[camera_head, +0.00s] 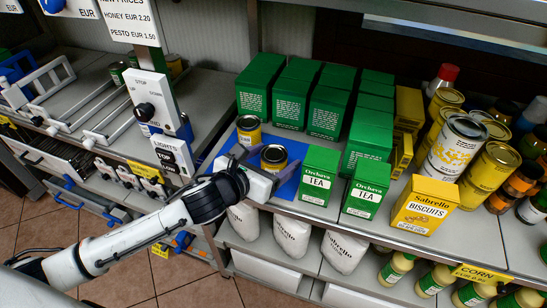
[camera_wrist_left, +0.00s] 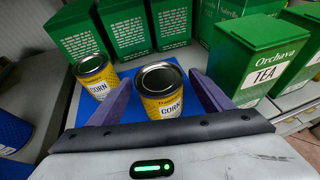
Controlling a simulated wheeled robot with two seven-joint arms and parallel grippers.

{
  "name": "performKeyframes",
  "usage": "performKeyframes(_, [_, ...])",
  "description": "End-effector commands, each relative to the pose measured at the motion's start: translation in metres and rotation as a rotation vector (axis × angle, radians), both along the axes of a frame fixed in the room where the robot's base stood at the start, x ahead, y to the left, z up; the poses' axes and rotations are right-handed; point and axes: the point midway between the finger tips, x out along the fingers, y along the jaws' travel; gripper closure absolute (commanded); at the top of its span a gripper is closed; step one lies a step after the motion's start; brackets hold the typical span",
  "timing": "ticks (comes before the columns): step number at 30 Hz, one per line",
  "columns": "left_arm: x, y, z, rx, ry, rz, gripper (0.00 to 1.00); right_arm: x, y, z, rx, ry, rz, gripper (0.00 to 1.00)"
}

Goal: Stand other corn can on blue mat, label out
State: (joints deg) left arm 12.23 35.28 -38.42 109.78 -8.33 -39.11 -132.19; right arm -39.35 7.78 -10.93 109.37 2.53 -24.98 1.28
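Two yellow corn cans with dark lids are on the blue mat (camera_head: 290,187), which also shows in the left wrist view (camera_wrist_left: 69,118). The far corn can (camera_head: 249,132) stands upright at the back left; its label reads CORN in the left wrist view (camera_wrist_left: 96,78). The near corn can (camera_head: 273,159) is upright, its CORN label facing my gripper's palm in the left wrist view (camera_wrist_left: 162,103). My left gripper (camera_head: 262,165) is open, its purple fingers on either side of the near can, with gaps showing. The near can's base is hidden. My right gripper is out of view.
Green tea boxes (camera_head: 319,178) stand close right of the mat, with rows of green boxes (camera_head: 290,102) behind. A yellow biscuit box (camera_head: 424,206) and larger cans (camera_head: 453,147) stand farther right. White bags (camera_head: 292,235) sit on the shelf below. A switch panel (camera_head: 152,102) is at the left.

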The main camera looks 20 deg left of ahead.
Motion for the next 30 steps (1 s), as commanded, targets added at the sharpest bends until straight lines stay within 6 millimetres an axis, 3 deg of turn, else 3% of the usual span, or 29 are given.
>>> performKeyframes(8, [-0.005,0.002,0.000,0.003,0.005,0.001,0.27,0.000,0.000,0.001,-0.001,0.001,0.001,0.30])
performKeyframes(21, [-0.076,0.020,0.031,0.002,0.004,-0.002,0.27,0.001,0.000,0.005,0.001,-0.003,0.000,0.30])
performKeyframes(30, [-0.093,0.024,0.039,-0.001,0.001,0.000,0.27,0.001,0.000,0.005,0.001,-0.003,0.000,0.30])
